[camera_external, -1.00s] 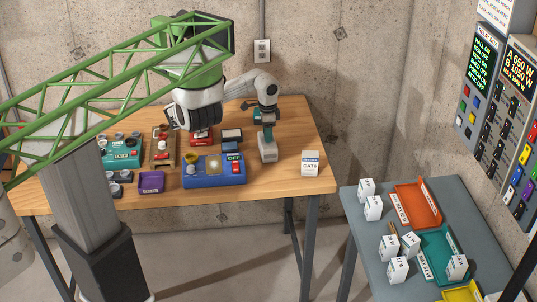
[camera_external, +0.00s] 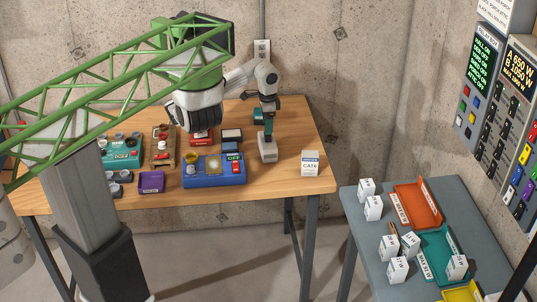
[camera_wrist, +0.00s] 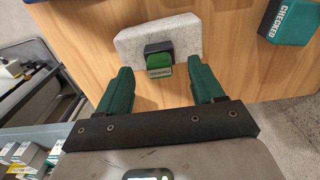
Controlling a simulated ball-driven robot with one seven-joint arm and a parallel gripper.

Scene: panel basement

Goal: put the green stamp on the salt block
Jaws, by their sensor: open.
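The green stamp (camera_wrist: 160,60), with a dark base and a small label, stands on the pale grey salt block (camera_wrist: 186,33) in the wrist view. The block also shows in the external view (camera_external: 267,151), standing on the wooden table right of the blue device. My gripper (camera_wrist: 163,80) is open, its two green fingers apart on either side of the stamp's near side, with gaps to it. In the external view my gripper (camera_external: 267,124) is just above the block; the stamp is hard to make out there.
A teal piece marked CHECKED (camera_wrist: 291,22) is near the table's back edge. The blue device (camera_external: 213,175) is left of the block and a white CAT6 box (camera_external: 310,164) is to its right. A grey side table (camera_external: 372,267) holds trays and small boxes.

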